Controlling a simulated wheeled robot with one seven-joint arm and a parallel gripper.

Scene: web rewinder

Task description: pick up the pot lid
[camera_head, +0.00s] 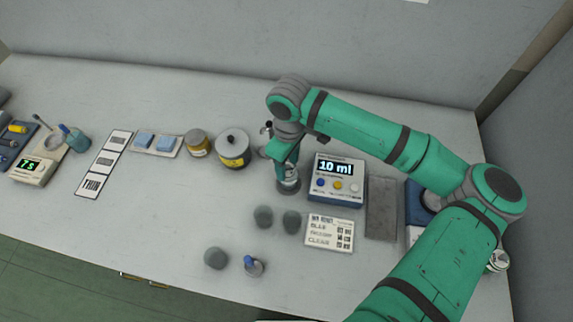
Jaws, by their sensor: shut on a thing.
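A grey round pot (233,158) with a yellow label stands left of my arm's end. Its dark grey top (232,138) has a small black knob in the middle and looks like the pot lid, seated on the pot. My gripper (289,176) points down to the right of the pot, apart from it. It is shut on a small grey round thing (288,187) with a dark, wide base, at or just above the table. The fingers and arm hide part of this thing, so I cannot tell what it is.
A display box (338,178) reading 10 ml stands just right of my gripper. A small amber jar (197,143) is left of the pot. Several grey round pieces, including one (264,217), lie in front. The table (150,225) is clear at front left.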

